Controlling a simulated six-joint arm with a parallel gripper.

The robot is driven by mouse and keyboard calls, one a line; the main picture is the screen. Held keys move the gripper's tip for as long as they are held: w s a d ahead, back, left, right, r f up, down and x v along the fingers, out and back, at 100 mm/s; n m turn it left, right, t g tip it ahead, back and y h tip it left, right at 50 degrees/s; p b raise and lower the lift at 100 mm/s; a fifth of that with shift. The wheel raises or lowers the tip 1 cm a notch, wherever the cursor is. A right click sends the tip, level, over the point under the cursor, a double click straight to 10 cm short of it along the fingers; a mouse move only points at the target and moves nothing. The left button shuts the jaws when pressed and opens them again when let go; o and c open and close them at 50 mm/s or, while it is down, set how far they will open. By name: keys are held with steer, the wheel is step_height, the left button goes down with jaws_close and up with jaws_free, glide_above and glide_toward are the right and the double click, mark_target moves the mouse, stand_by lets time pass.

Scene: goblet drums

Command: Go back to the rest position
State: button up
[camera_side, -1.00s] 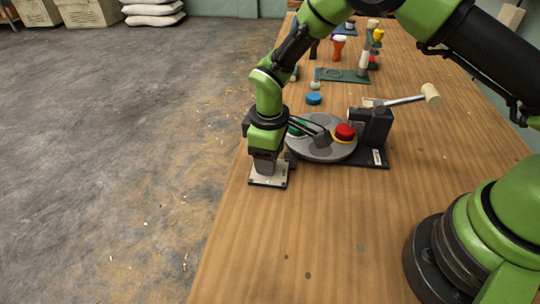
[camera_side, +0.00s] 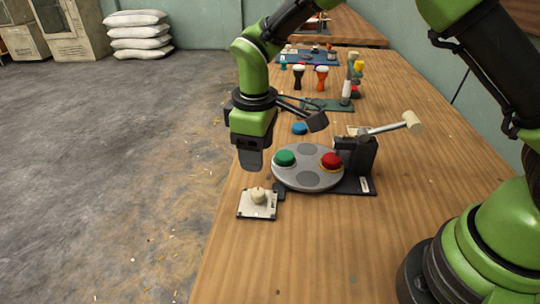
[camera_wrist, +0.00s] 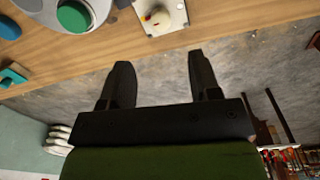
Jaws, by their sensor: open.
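My gripper (camera_side: 251,158) hangs in the air over the left edge of the table, above and behind a square white plate with a cream knob (camera_side: 258,196). In the wrist view my gripper (camera_wrist: 160,75) has its two dark fingers wide apart with nothing between them. The knob plate (camera_wrist: 160,14) shows beyond the fingertips there, apart from them. A grey round turntable (camera_side: 307,180) stands to the right of the gripper, with a green drum (camera_side: 285,158) and a red drum (camera_side: 331,161) on it.
A mallet (camera_side: 412,122) sticks out over a black block (camera_side: 358,154) beside the turntable. A blue disc (camera_side: 300,128) lies behind. Farther back are a dark green board (camera_side: 328,105) and goblet drums (camera_side: 321,78). The table's front is clear.

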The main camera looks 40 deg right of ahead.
steer(key=s+d+r+m+t, duration=0.1)
steer(key=s+d+r+m, duration=0.2)
steer(key=r, duration=0.6)
steer(key=s+d+r+m+t+y, duration=0.1)
steer(key=s+d+r+m+t, duration=0.1)
steer(key=s, duration=0.7)
steer(key=s+d+r+m+t+y, duration=0.1)
steer(key=s+d+r+m+t, duration=0.2)
steer(key=s+r+m, duration=0.3)
steer(key=s+r, duration=0.1)
steer(key=s, duration=0.2)
steer(key=shift+s+d+r+t, duration=0.15)
steer(key=shift+d+t, duration=0.2)
steer(key=shift+t, duration=0.05)
